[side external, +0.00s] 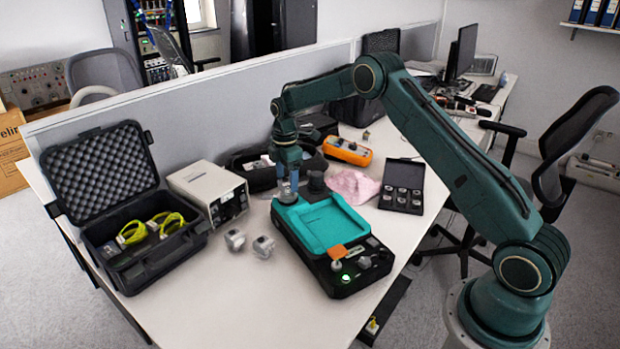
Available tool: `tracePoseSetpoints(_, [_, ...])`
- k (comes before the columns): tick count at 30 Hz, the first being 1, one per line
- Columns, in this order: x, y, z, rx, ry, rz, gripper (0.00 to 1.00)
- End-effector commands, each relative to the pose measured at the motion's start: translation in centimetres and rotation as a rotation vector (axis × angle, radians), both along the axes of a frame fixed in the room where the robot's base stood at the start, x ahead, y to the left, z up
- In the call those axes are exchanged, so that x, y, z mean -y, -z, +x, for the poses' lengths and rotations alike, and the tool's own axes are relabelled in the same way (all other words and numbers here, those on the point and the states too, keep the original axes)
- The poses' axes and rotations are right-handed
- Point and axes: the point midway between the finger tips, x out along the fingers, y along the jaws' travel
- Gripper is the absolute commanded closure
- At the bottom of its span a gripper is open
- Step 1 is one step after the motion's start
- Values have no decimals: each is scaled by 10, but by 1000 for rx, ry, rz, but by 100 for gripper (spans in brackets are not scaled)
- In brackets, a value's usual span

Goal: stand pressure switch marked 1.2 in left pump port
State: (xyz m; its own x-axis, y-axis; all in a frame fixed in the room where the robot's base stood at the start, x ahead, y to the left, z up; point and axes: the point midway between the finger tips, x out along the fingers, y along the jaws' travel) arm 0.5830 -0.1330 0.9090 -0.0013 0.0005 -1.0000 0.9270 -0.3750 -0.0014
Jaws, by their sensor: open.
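My gripper (288,191) is open and points down at the far left corner of a black device with a teal tray top (327,226). The fingertips are small here, and I cannot tell whether they touch anything. Two small grey metal fittings (234,239) (263,247) stand on the table left of the device; they may be pressure switches. An open black case (402,185) at the right holds several similar small grey parts. No 1.2 marking is readable on any of them. The device's near end has a green light, an orange tag and small fittings; I cannot make out which are pump ports.
A beige instrument box (207,190) and an open foam-lined case (140,248) with yellow cables stand at the left. An orange meter (347,151), a pink cloth (353,187) and a black pouch (249,168) lie behind the device. The table's near left is clear.

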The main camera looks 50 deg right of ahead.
Motion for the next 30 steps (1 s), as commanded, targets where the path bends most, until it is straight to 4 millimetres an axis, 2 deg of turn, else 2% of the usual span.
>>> tracePoseSetpoints(12, [0,-71,1,5,0,-1,33])
tracePoseSetpoints(18, [0,-98,1,2,0,-1,33])
tracePoseSetpoints(24, [0,-111,0,2,0,-1,33])
tracePoseSetpoints(30, [0,-113,0,1,1,0,33])
